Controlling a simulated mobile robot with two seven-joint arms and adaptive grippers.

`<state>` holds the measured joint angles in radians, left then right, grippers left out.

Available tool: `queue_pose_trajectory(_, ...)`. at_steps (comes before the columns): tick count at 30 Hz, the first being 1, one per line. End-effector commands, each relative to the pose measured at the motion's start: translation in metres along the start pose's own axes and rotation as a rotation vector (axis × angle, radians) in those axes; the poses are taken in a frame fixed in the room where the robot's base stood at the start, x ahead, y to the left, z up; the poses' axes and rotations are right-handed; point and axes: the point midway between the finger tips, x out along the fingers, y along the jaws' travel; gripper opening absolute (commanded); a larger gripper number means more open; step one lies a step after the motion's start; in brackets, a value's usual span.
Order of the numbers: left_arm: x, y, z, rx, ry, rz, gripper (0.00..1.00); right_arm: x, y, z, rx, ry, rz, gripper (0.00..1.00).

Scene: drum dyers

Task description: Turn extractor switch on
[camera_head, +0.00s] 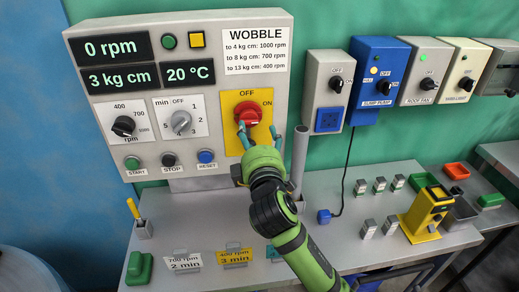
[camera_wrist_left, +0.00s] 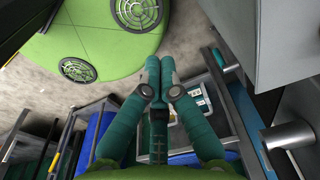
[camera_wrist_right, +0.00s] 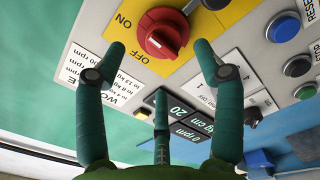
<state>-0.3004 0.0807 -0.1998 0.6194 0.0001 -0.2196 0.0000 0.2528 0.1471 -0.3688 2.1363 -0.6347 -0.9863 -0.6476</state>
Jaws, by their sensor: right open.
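The red rotary switch (camera_head: 247,113) sits on a yellow plate with OFF above it and ON at its right. In the right wrist view the switch (camera_wrist_right: 162,32) shows a white mark on the side toward OFF. No label reading "extractor" is legible. My right gripper (camera_head: 256,128) is open in front of the switch, its fingers on either side of the lower part. In the right wrist view its fingertips (camera_wrist_right: 159,48) flank the switch; contact cannot be told. My left gripper (camera_wrist_left: 160,63) is shut and empty, away from the panel above the floor.
The grey panel has other knobs, such as the rpm knob (camera_head: 124,126), and push buttons below. Switch boxes (camera_head: 328,90) line the green wall to the right. A grey pipe (camera_head: 299,155) stands close beside my right gripper. Card holders and a yellow device (camera_head: 427,212) stand on the bench.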

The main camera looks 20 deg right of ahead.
Motion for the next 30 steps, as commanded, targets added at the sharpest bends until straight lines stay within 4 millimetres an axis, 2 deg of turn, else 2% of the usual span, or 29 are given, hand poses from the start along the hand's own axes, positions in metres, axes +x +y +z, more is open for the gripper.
queue_pose_trajectory(3, 0.0, 0.0, -0.001, 0.0, 0.001, 0.0, 0.0, -0.025, -0.001, 0.001, 0.002, 0.0, -0.001, 0.69)
queue_pose_trajectory(10, 0.0, 0.001, -0.001, 0.0, 0.001, 0.001, 0.0, -0.053, 0.001, 0.001, 0.001, -0.001, 0.001, 0.69)
queue_pose_trajectory(26, 0.0, 0.001, -0.001, 0.0, 0.001, 0.001, 0.0, -0.058, 0.0, 0.002, 0.002, -0.002, 0.0, 0.69)
queue_pose_trajectory(29, 0.0, 0.001, -0.001, 0.0, 0.001, 0.001, 0.0, -0.06, -0.012, 0.009, 0.033, -0.017, -0.042, 0.69)
queue_pose_trajectory(30, 0.0, 0.001, -0.001, 0.0, 0.001, 0.001, 0.0, -0.063, -0.024, 0.016, 0.063, -0.032, -0.08, 0.69)
